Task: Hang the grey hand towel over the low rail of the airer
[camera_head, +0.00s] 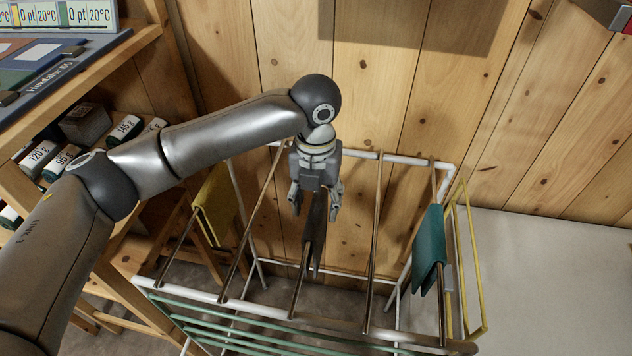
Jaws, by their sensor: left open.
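The grey hand towel (314,235) hangs as a narrow dark strip along a middle rail of the airer (205,296), its lower end hanging beneath the rail. My left gripper (315,209) is above the towel's far part, fingers pointing down and spread apart, one on each side of the towel. The fingers look clear of the cloth. How far the towel hangs down on each side is hard to tell from above. My right gripper is not in view.
A yellow cloth (214,205) hangs on the airer's left rail and a teal cloth (428,248) on the right one. Wooden shelves (125,52) with labelled rolls stand at the left. A planked wall (385,85) is close behind. A pale surface (550,265) lies to the right.

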